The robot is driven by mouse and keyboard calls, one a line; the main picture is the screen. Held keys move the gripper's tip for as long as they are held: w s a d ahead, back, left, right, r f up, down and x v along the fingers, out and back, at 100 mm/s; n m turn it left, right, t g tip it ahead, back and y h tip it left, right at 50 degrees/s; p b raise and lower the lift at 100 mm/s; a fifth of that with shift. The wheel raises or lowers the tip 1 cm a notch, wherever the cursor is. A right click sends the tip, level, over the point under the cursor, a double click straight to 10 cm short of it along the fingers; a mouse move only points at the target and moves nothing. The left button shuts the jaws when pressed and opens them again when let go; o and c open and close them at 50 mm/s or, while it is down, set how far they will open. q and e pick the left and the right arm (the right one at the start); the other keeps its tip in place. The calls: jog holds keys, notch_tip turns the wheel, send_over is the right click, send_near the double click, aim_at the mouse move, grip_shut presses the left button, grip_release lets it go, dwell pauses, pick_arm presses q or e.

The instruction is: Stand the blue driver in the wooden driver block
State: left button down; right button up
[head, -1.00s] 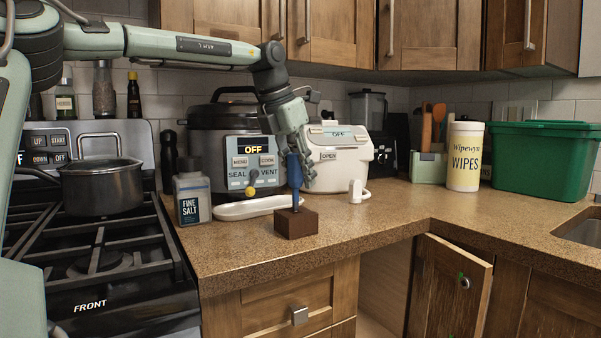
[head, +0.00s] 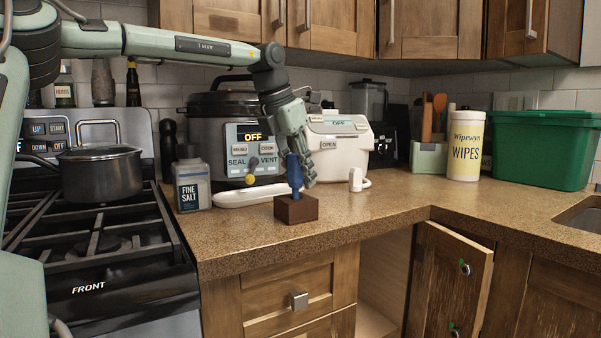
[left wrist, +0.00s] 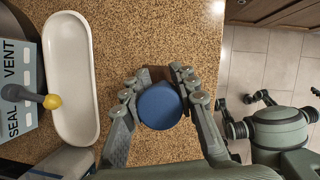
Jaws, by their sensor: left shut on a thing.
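The blue driver (head: 294,172) is upright, handle up, right over the wooden driver block (head: 296,211), a small dark brown block on the counter. Only a short bit of shaft shows between handle and block; its lower part appears to be inside the block. My left gripper (head: 301,168) is shut on the driver's handle from above. In the left wrist view the round blue handle end (left wrist: 160,107) sits between the two fingers (left wrist: 160,98). It covers most of the block (left wrist: 158,74), whose hole is hidden.
A white spoon rest (head: 250,196) lies behind the block, with a pressure cooker (head: 220,125) and white appliance (head: 345,140) behind it. A salt container (head: 191,185) stands left, by the stove. A cabinet door (head: 450,280) hangs open below.

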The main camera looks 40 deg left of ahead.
pick_arm(q)
jog(key=shift+f, duration=0.45)
jog(key=c, duration=1.1)
grip_release()
jog(key=v, duration=1.2)
jog(key=shift+r, duration=0.1)
